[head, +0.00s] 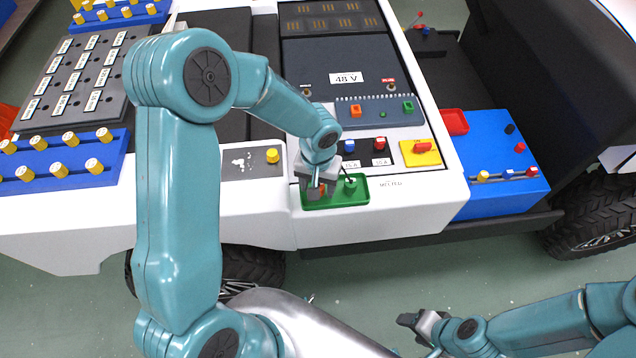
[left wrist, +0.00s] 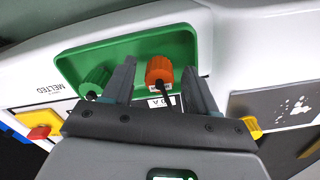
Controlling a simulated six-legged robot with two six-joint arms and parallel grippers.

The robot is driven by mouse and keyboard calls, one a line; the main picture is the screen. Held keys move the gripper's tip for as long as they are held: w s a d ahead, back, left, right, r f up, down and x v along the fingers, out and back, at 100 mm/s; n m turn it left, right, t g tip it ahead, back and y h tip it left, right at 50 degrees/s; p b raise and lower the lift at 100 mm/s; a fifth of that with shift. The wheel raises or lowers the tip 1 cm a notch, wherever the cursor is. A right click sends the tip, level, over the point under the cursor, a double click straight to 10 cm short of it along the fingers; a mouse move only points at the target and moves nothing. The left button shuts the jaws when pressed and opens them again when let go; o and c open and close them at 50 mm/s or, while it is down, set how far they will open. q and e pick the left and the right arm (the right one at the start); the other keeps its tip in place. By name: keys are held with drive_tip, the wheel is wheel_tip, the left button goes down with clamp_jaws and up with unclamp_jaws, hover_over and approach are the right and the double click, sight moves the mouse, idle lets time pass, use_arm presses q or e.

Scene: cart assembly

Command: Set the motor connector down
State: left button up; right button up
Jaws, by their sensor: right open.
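The green tray (head: 368,198) marked MELTED lies at the cart's front edge; it also shows in the left wrist view (left wrist: 150,40). An orange connector (left wrist: 159,71) and a green connector (left wrist: 95,80), each with a black lead, are in it. I cannot tell by name which is the motor connector. My left gripper (head: 316,190) is low over the tray. Its fingers are open on either side of the orange connector, with gaps showing in the left wrist view. The green connector is outside the fingers. My right gripper (head: 422,322) is open and empty, over the floor.
A panel (head: 383,112) with orange and green sockets lies behind the tray. A yellow plate with a red switch (head: 421,151) is right of it. A yellow knob (head: 272,155) is to the left. A blue box (head: 495,165) stands further right.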

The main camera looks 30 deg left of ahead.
use_arm(q)
drive_tip(key=shift+w+r, duration=0.1)
drive_tip(key=shift+r, duration=0.5)
wheel_tip(320, 180, up, 11)
drive_tip(key=shift+p, duration=0.3)
